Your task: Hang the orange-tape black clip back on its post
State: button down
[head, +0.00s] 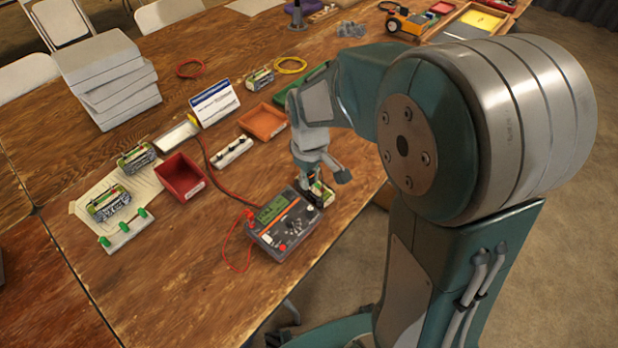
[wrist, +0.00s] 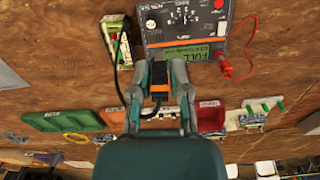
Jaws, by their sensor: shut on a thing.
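The black clip with orange tape (wrist: 160,90) is between the fingers of my gripper (wrist: 160,78) in the wrist view, with its black cable trailing from it. In the head view my gripper (head: 322,172) is just behind the right part of the grey charger (head: 283,228), and the arm partly hides the clip. The charger (wrist: 185,25) reads FULL in the wrist view. A red clip (head: 250,216) is at the charger's left side in the head view. A green-and-white battery (wrist: 114,40) lies next to the charger, with black cable across it. I cannot make out the black clip's post.
A red bin (head: 181,177), an orange bin (head: 263,122) and a white strip with black knobs (head: 232,152) stand behind the charger. A green-post rack (head: 127,231) and batteries lie left. Bare table is in front-left of the charger.

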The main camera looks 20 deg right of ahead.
jog(key=shift+f, duration=0.1)
jog(key=shift+w+a+f, duration=0.6)
jog(key=shift+w+f, duration=0.15)
jog(key=shift+w, duration=0.85)
jog(key=shift+w+a+f, duration=0.55)
jog(key=shift+w+f, duration=0.15)
jog(key=shift+w, duration=0.85)
jog(key=shift+w+a+f, duration=0.6)
jog(key=shift+w+f, duration=0.15)
jog(key=shift+w, duration=0.85)
jog(key=shift+f, duration=3.5)
jog(key=shift+f, duration=0.15)
jog(key=c, duration=0.5)
grip_release()
